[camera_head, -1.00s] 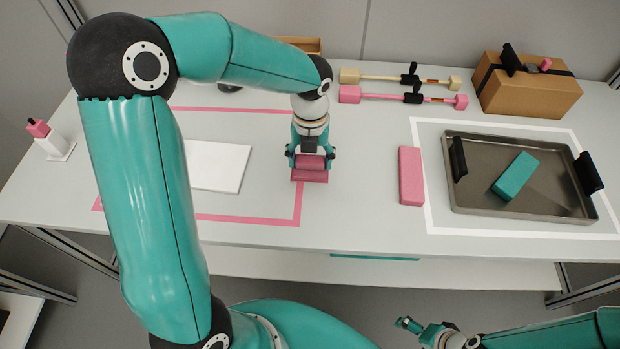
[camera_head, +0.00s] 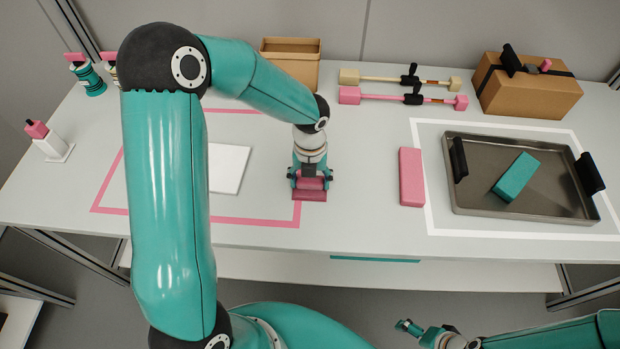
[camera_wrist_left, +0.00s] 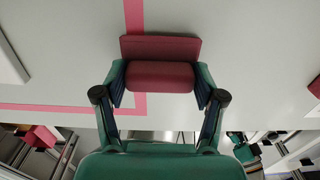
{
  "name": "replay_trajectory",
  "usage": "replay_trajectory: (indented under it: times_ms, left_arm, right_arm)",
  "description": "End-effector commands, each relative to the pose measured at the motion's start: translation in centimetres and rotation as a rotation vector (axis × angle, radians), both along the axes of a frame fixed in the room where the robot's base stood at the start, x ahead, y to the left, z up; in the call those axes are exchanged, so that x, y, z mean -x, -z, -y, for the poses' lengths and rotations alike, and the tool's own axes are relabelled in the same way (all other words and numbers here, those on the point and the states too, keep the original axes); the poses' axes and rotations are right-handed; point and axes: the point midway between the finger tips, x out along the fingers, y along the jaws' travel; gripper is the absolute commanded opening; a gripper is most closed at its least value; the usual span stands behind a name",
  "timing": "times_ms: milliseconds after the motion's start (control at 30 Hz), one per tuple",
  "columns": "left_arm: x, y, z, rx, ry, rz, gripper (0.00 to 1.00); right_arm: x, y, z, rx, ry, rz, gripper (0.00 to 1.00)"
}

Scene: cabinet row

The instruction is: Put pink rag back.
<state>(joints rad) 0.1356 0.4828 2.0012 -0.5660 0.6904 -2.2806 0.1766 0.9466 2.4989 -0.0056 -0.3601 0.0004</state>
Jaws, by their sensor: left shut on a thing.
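My left gripper (camera_head: 310,182) is shut on a pink piece that looks like the folded pink rag (camera_head: 309,195). The rag also shows in the left wrist view (camera_wrist_left: 160,76), dark pink and in two parts, between the fingers (camera_wrist_left: 160,95). It is at the right side of the pink taped outline (camera_head: 250,221), near the table's front edge. I cannot tell whether it touches the table. My right gripper (camera_head: 410,327) is low in front of the table, small and partly seen, and its jaws cannot be made out.
A pink block (camera_head: 411,177) lies to the right, beside a white taped outline with a metal tray (camera_head: 480,208) holding a teal block (camera_head: 516,177). A white panel (camera_head: 228,167) lies inside the pink outline. Behind are an open box (camera_head: 291,70), two bars and a cardboard box (camera_head: 530,92).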

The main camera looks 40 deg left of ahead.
Motion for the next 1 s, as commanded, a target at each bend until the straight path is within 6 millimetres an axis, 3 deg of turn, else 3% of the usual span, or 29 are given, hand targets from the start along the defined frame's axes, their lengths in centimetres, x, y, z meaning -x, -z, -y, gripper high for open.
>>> replay_trajectory:
  times_ms: [33,200,633,767,1000]
  left_arm:
    - [0.0,0.2,0.0,0.0,0.0,0.0,0.71]
    - [0.0,0.1,0.0,0.0,0.0,0.0,0.95]
    - [0.0,-0.6,0.0,-0.001,0.0,0.001,0.95]
    - [-0.1,-2.4,0.0,-0.001,0.0,0.004,0.95]
    - [-0.2,-7.2,0.0,-0.001,0.0,0.007,0.95]
  right_arm:
    - [0.0,0.1,0.0,0.0,0.0,0.0,0.84]
    - [0.0,0.1,0.0,0.0,0.0,0.0,0.84]
    - [0.0,-0.1,0.0,0.0,0.0,0.0,0.84]
    - [0.0,-0.3,0.0,0.0,0.0,0.0,0.84]
    - [0.0,-0.7,0.0,0.0,0.0,0.0,0.84]
